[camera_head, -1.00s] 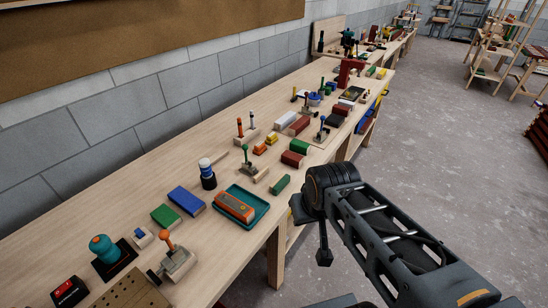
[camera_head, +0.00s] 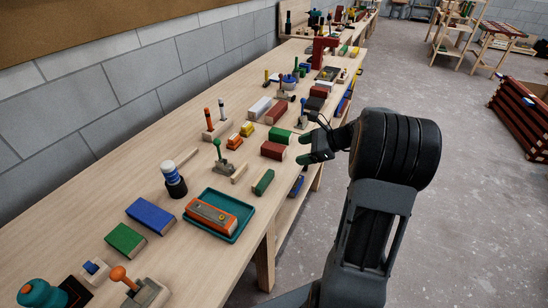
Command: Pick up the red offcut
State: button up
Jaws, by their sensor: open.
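A short dark-red block (camera_head: 273,150), which looks like the red offcut, lies near the table's front edge, just in front of a green block (camera_head: 279,135). A longer red block (camera_head: 277,111) lies farther back beside a white one, and another dark-red piece (camera_head: 319,91) lies beyond. My gripper (camera_head: 301,149) is open and empty, just right of the short red block. Its two dark, green-marked fingers point left toward the block; I cannot tell its height above the table. The short red block is in full view.
A teal tray (camera_head: 234,238) with an orange tool, a green block (camera_head: 263,182) and a wooden strip (camera_head: 240,173) lie nearer. Upright pegs stand behind. The long wooden table (camera_head: 75,235) runs along a block wall.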

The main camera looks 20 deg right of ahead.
aim_at(285, 150)
jog(key=w+d+f+m+t, duration=0.2)
jog(key=d+f+m, duration=0.15)
jog(key=d, duration=0.25)
jog(key=shift+m+t, duration=0.4)
jog(key=shift+m, duration=0.05)
jog(key=x, duration=0.7)
jog(key=shift+w+a+r+b, duration=0.1)
jog(key=shift+w+b, duration=0.1)
jog(key=shift+b, duration=0.1)
jog(key=shift+p+x, duration=0.35)
jog(key=shift+x, duration=2.6)
jog(key=shift+s+a+r, duration=0.1)
jog(key=shift+s, duration=0.05)
jog(key=c, duration=1)
